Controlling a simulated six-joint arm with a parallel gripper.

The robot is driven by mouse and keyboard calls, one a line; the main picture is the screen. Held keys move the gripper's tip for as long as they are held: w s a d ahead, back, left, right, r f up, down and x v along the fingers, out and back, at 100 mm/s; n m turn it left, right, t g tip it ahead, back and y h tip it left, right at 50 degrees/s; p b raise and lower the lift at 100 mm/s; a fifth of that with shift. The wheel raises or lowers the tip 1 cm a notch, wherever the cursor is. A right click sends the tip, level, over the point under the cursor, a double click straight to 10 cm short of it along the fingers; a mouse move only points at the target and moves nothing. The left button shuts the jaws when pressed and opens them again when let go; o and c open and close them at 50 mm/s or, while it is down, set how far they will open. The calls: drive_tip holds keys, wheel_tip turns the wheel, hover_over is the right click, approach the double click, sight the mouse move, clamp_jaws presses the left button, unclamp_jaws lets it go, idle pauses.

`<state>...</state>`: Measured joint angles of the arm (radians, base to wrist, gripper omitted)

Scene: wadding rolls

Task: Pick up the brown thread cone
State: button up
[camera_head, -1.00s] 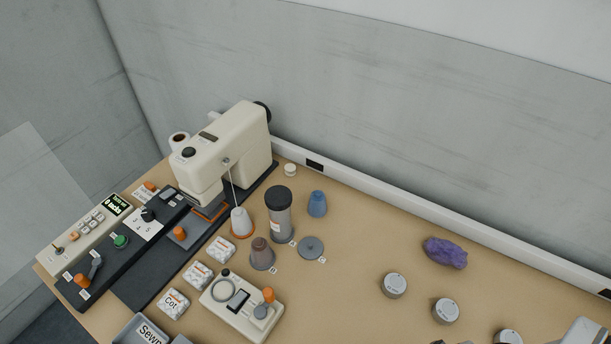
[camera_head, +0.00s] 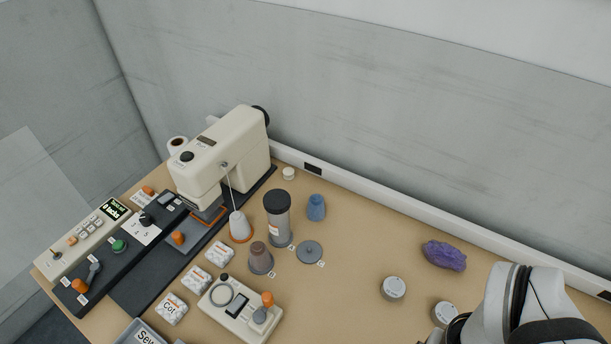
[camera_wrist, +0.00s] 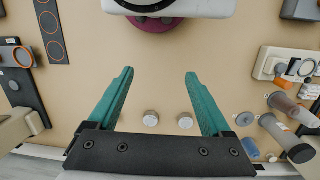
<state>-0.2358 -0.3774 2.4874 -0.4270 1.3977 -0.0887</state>
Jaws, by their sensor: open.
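The brown thread cone (camera_head: 260,260) stands upright on the table in the head view, left of the middle, in front of a dark-capped cylinder (camera_head: 278,222). In the wrist view a brown cone (camera_wrist: 283,102) shows at the right side, beside the cylinder. My gripper (camera_wrist: 159,73) shows in the wrist view with its two teal fingers spread wide and nothing between the tips. The cone lies well outside the fingers, to their right. In the head view my arm is at the lower right, far from the cone, and the fingers are not visible there.
A white cone (camera_head: 240,226), a blue cone (camera_head: 316,208) and a grey disc (camera_head: 309,252) stand near the brown cone. A beige device (camera_head: 240,308) lies in front. The sewing machine (camera_head: 222,158) is behind left. A purple lump (camera_head: 444,255) and grey tins (camera_head: 393,288) lie right.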

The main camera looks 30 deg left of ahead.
drive_tip(key=w+n+h, duration=0.3)
drive_tip(key=n, duration=0.3)
drive_tip(key=n+t+y, duration=0.6)
drive_tip(key=n+t, duration=0.9)
drive_tip(key=n, duration=1.8)
approach(256, 248)
drive_tip(key=x, duration=0.9)
drive_tip(key=shift+f, duration=0.1)
clamp_jaws()
